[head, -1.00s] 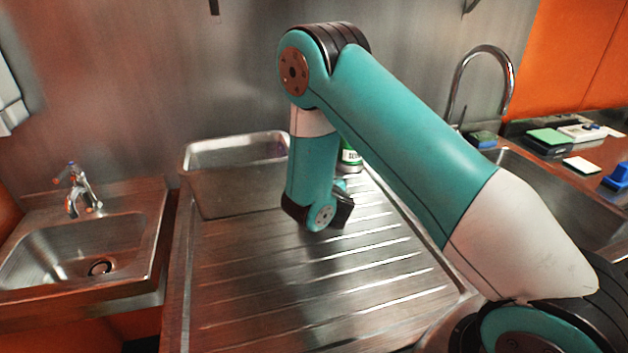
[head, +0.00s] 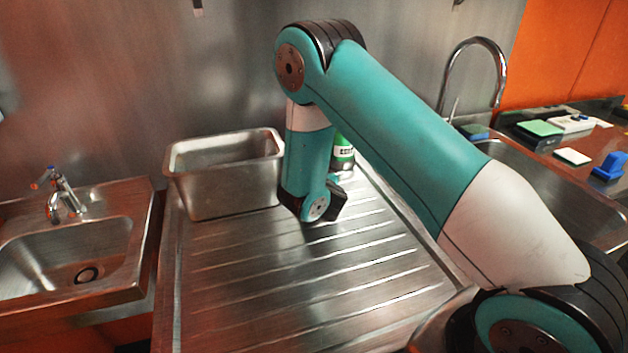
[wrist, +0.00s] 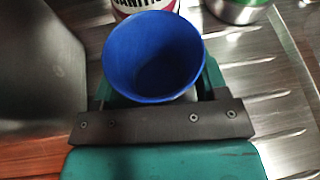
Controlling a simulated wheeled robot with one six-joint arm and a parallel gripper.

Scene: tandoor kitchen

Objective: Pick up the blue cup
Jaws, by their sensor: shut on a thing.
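In the wrist view the blue cup (wrist: 152,60) stands mouth towards the camera, between the two fingers of my gripper (wrist: 154,86). The fingers sit against its left and right sides and are shut on it. The inside of the cup looks empty. Its lower part is hidden, so I cannot tell whether it touches the drainboard. In the head view my wrist is low over the back of the ribbed drainboard (head: 300,270), and the cup is hidden behind my arm.
A metal pan (head: 225,190) stands close left of my wrist. A green-and-white container (head: 344,155) is behind it. A labelled container (wrist: 140,6) is just beyond the cup. Sinks lie left (head: 60,255) and right (head: 540,190), the right one with a tall faucet (head: 470,45). The front drainboard is clear.

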